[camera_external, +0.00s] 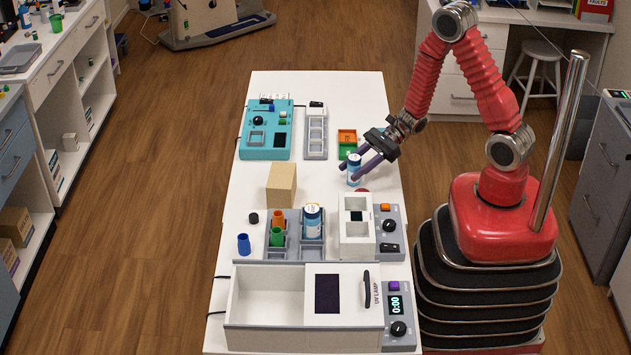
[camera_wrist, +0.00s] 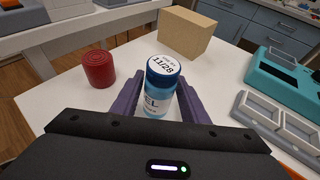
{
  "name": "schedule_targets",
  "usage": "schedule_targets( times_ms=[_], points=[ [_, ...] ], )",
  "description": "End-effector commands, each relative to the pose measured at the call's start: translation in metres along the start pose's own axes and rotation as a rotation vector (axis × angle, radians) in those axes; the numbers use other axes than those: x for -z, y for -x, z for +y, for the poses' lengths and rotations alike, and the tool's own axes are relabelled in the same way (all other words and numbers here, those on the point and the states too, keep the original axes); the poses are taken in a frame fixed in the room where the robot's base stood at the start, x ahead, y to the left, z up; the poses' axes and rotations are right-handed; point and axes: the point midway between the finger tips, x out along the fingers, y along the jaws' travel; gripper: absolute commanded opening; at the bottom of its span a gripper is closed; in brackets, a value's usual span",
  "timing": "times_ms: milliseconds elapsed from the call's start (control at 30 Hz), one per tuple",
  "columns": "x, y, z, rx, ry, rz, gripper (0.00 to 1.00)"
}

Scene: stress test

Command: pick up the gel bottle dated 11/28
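The gel bottle (camera_wrist: 160,101) has a dark blue cap with a white top reading 11/28 and a pale blue body. In the wrist view it stands between the two purple fingers of my gripper (camera_wrist: 159,96), very close to both. In the external view the bottle (camera_external: 354,164) is upright between the fingertips of my gripper (camera_external: 362,166), over the right side of the white table. I cannot tell whether the fingers press on it. The bottle's base is hidden in the wrist view. Another blue-capped bottle (camera_external: 313,222) stands in the grey rack.
A red round object (camera_wrist: 99,70) sits left of my gripper in the wrist view. A tan block (camera_external: 281,185) stands to the left. A white-and-grey device (camera_external: 356,243) and a UV lamp box (camera_external: 265,340) are nearer. A teal device (camera_external: 250,153) is farther back.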

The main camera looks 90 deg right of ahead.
Motion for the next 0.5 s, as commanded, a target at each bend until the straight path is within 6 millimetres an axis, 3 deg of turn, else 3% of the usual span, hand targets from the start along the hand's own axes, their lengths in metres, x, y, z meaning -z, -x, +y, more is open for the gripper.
schedule_targets(
  times_ms=[433,500],
  points=[
    [0.0000,0.0000,0.0000,0.000,0.000,0.000,0.09],
    [-0.0002,0.0000,-0.0001,0.000,0.000,0.000,0.09]
  ],
)
